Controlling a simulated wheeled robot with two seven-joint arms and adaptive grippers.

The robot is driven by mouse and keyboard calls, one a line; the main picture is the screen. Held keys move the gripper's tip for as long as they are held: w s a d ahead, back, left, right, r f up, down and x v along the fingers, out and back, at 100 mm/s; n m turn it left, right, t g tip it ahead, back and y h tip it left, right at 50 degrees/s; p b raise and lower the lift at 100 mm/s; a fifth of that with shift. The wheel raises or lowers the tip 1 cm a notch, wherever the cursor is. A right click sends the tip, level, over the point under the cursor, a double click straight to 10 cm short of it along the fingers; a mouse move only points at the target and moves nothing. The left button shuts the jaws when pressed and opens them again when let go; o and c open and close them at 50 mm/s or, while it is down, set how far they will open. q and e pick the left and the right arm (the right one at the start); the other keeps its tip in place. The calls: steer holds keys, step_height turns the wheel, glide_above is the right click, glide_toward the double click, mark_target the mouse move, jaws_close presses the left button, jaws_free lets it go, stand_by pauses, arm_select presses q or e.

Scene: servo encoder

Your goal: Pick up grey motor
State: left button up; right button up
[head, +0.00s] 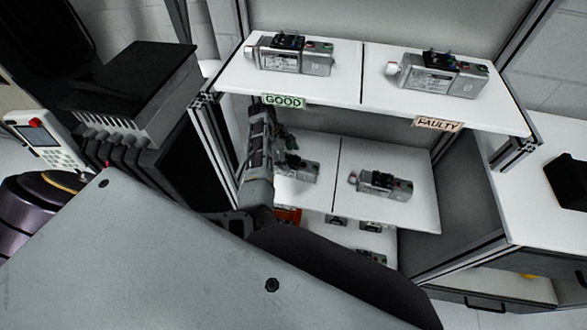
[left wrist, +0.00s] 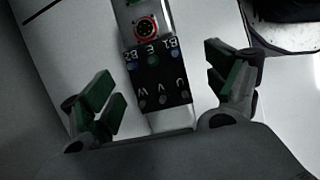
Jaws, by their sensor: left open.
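A grey motor (head: 304,170) with a black connector block lies on the left half of the middle shelf. My left gripper (head: 283,150) is at its left end and partly hides it. In the left wrist view the motor (left wrist: 153,70) shows its black lettered terminal block and a red-ringed round connector. It lies between the two spread fingers of my left gripper (left wrist: 163,88), with a gap on each side. The gripper is open and empty. Another grey motor (head: 380,184) lies on the right half of that shelf. My right gripper is not in view.
The top shelf (head: 347,75) holds a motor (head: 290,54) above the GOOD label (head: 284,101) and one (head: 438,74) above the FAULTY label (head: 437,124). Several more parts sit on a lower level. Frame posts (head: 213,150) stand close left of my arm.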

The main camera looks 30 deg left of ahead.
arm_select(q)
steer(key=shift+d+f, duration=0.25)
steer(key=shift+f, duration=0.55)
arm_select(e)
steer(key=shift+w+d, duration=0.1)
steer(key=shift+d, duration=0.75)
arm_select(q)
steer(key=shift+d+f, duration=0.1)
steer(key=shift+f, duration=0.05)
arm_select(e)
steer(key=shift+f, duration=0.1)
